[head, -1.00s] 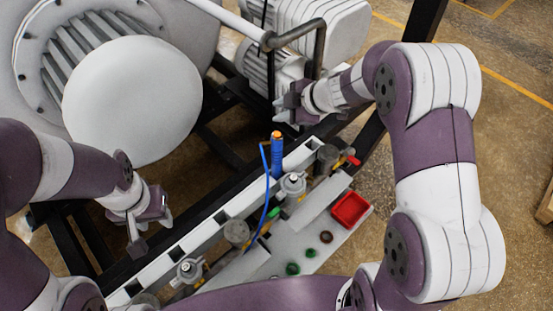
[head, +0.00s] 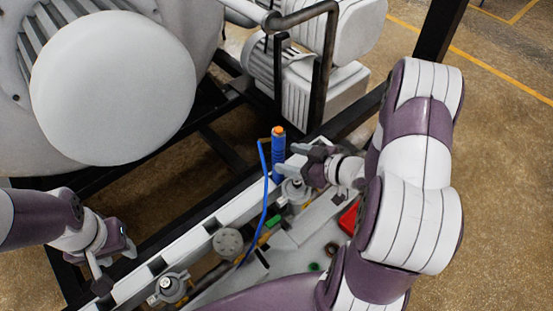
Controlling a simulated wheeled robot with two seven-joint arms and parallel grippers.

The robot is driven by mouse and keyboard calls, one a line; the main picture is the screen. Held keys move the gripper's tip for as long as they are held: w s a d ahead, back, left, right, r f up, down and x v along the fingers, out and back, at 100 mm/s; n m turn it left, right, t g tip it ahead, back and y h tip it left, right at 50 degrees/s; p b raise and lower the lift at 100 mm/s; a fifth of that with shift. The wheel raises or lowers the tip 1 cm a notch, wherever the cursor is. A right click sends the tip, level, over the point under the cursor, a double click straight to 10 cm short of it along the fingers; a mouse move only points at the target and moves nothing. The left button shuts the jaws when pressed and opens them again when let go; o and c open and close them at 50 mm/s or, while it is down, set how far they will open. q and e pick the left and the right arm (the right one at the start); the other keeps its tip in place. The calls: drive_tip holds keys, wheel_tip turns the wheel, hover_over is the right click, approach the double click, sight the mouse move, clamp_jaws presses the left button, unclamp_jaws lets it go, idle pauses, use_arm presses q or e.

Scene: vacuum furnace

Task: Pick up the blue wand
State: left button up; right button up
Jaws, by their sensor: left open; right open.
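The blue wand (head: 278,158) stands upright on the white rail, with an orange tip on top. A blue cable hangs from it and curves down to the lower left. My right gripper (head: 297,160) is open, just right of the wand, its fingers pointing left toward it. I cannot tell whether the fingers touch the wand. My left gripper (head: 112,268) is open and empty at the lower left, near the left end of the rail, well away from the wand.
Valve fittings (head: 228,242) line the rail below the wand. A red tray (head: 348,217) is partly hidden behind my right arm. Black frame beams, a bent grey pipe (head: 328,75) and a large white round cover (head: 113,88) stand behind. A green ring (head: 314,267) lies on the panel.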

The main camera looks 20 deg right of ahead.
sight(284, 158)
drive_tip(key=p+x, duration=0.1)
drive_tip(key=x, duration=0.4)
drive_tip(key=shift+w+a+p, duration=0.2)
drive_tip(key=shift+a+p, duration=0.1)
drive_tip(key=shift+a, duration=0.05)
drive_tip(key=shift+w+a+f, duration=0.1)
drive_tip(key=shift+w+f, duration=0.1)
drive_tip(key=shift+w, duration=0.1)
clamp_jaws()
